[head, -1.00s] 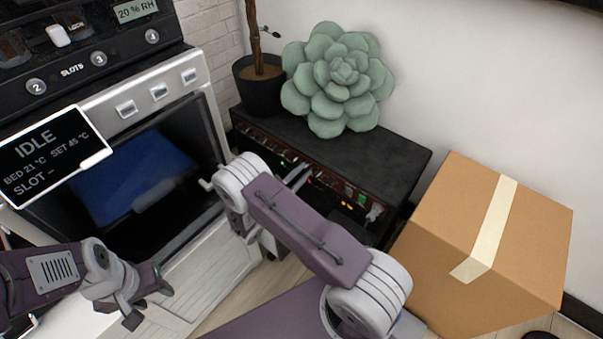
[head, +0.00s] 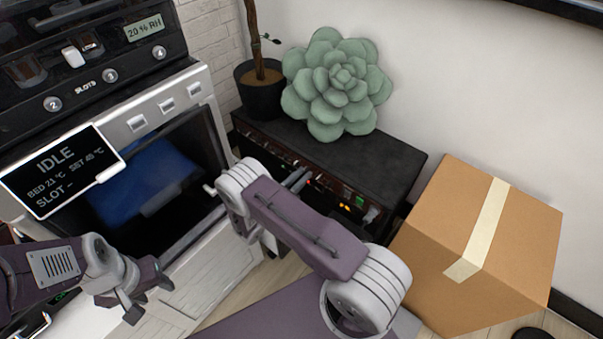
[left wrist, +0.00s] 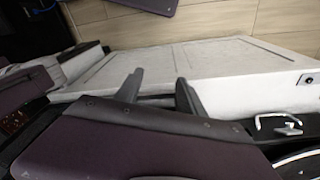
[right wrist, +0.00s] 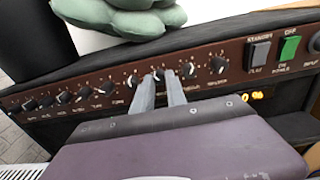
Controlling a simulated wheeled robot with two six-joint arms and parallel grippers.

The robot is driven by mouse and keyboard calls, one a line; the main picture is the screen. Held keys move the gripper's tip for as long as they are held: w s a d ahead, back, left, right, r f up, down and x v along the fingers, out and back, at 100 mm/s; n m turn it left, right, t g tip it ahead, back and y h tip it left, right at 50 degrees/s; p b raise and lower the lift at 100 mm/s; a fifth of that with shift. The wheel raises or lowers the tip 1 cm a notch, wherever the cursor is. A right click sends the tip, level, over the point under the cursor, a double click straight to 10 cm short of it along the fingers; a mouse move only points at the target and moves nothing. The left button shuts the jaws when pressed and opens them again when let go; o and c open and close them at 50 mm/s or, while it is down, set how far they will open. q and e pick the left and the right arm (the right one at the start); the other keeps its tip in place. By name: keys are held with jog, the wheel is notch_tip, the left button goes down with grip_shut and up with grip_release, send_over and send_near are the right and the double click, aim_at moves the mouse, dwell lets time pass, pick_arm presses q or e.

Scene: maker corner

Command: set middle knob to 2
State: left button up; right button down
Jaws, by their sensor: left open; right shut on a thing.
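A black amplifier-like unit (head: 345,160) with a dark red front panel stands on the floor by the wall. In the right wrist view its panel (right wrist: 230,90) carries a row of several knobs with white markings. My right gripper (right wrist: 160,80) is at the panel, its fingers shut on one knob (right wrist: 159,73) near the middle of the row. The fingers partly hide that knob, and its pointer setting is too small to read. My right gripper also shows in the head view (head: 296,178). My left gripper (head: 147,297) is open and empty, low in front of the white machine.
A green succulent (head: 338,85) and a potted trunk (head: 262,90) stand on the unit. A taped cardboard box (head: 480,250) is on the right. The white machine (head: 190,120) on the left has an IDLE display (head: 60,170). A switch (right wrist: 289,48) glows green.

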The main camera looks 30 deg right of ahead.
jog(key=n+p, duration=0.1)
jog(key=n, duration=0.4)
jog(key=shift+n+p, duration=0.4)
jog(key=shift+n, duration=1.9)
jog(key=c, duration=1.3)
grip_release()
jog(key=shift+c, duration=0.2)
jog(key=shift+a, duration=0.1)
jog(key=p+v, duration=0.1)
jog(key=v, duration=0.8)
jog(key=shift+g+p, duration=0.3)
jog(key=shift+p, duration=0.1)
